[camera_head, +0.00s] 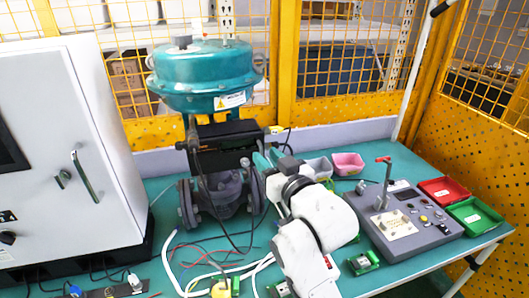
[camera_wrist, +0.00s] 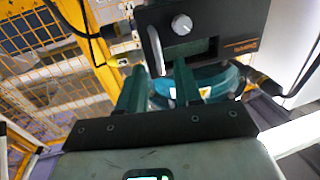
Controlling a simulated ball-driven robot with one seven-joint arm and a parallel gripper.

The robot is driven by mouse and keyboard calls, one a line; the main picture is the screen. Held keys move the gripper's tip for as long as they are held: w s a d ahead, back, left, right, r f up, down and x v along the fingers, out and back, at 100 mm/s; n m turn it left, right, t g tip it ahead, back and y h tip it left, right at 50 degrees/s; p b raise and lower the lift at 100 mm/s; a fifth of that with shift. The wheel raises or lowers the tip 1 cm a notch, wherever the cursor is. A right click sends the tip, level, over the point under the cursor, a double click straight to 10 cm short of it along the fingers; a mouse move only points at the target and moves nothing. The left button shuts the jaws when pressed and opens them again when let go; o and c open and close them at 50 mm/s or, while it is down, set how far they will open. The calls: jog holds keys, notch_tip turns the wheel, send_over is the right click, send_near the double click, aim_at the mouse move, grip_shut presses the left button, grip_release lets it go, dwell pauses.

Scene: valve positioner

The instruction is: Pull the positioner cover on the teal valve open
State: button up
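The teal valve (camera_head: 205,75) stands on the bench, with its round teal top above a dark grey body. The black positioner (camera_head: 228,133) sits under that top. In the wrist view its dark front cover (camera_wrist: 215,25) shows a round knob, a small display window and orange lettering. A pale bar-shaped handle (camera_wrist: 156,50) is at the cover's side edge. My gripper (camera_wrist: 159,68) is open, with its two teal fingers apart and the handle's end between the tips; contact cannot be told. In the head view my gripper (camera_head: 268,160) is just right of the positioner, partly hidden by my wrist.
A white cabinet (camera_head: 70,150) stands at the left. Loose cables (camera_head: 215,250) lie on the bench in front of the valve. A grey control box (camera_head: 400,215), red (camera_head: 445,190) and green (camera_head: 475,215) trays and a pink bin (camera_head: 348,163) are at the right. A yellow mesh fence closes the back.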

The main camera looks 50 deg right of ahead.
jog(key=shift+x, duration=1.05)
jog(key=shift+c, duration=0.5)
grip_shut()
jog(key=shift+a, duration=0.1)
